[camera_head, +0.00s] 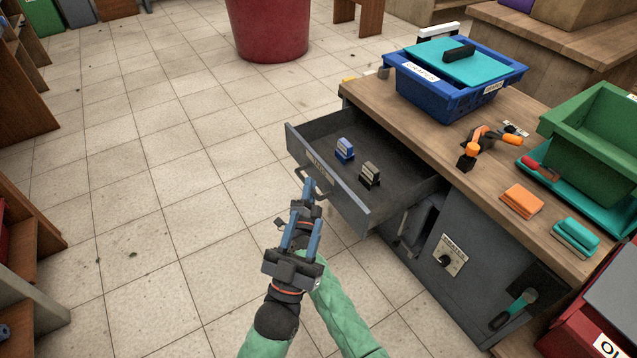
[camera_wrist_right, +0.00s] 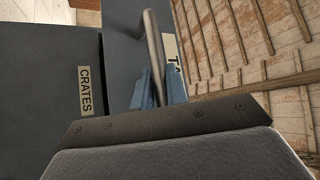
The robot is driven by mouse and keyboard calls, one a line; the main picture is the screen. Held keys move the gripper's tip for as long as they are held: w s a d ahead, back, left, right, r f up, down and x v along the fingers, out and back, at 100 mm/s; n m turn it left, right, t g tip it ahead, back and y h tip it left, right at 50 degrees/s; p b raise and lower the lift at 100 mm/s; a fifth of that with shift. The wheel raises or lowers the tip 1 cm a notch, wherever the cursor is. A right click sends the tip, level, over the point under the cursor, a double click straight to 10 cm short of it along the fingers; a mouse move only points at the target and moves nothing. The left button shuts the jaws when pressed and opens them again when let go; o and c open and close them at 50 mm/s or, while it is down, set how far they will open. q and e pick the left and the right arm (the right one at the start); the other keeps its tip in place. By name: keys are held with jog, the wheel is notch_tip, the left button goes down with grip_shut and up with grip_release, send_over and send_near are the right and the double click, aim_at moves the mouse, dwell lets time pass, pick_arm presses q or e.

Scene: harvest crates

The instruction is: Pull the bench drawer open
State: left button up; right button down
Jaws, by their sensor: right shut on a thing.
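The grey bench drawer (camera_head: 345,198) stands pulled well out from the wooden-topped bench (camera_head: 395,115). Its front has a bar handle (camera_head: 316,190) and a pale label. My right gripper (camera_head: 308,188) is shut on this handle; in the right wrist view its blue fingers (camera_wrist_right: 158,88) lie on both sides of the metal bar (camera_wrist_right: 153,45). My left gripper (camera_head: 303,222) is lower in the head view, its two blue fingers apart and empty. It overlaps the right wrist and partly hides it. A blue item (camera_head: 345,150) and a dark item (camera_head: 370,174) lie in the drawer.
A red bin (camera_head: 268,30) stands behind. The tiled floor left of the drawer is clear.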

pick_arm(q)
jog(key=shift+a+f+g, duration=0.1)
jog(key=shift+f+g, duration=0.2)
jog(key=shift+f, duration=0.25)
pick_arm(e)
jog(key=shift+s+a+f, duration=0.1)
jog(key=shift+s+a, duration=0.35)
jog(key=shift+a, duration=0.05)
jog(key=c, duration=1.4)
grip_release()
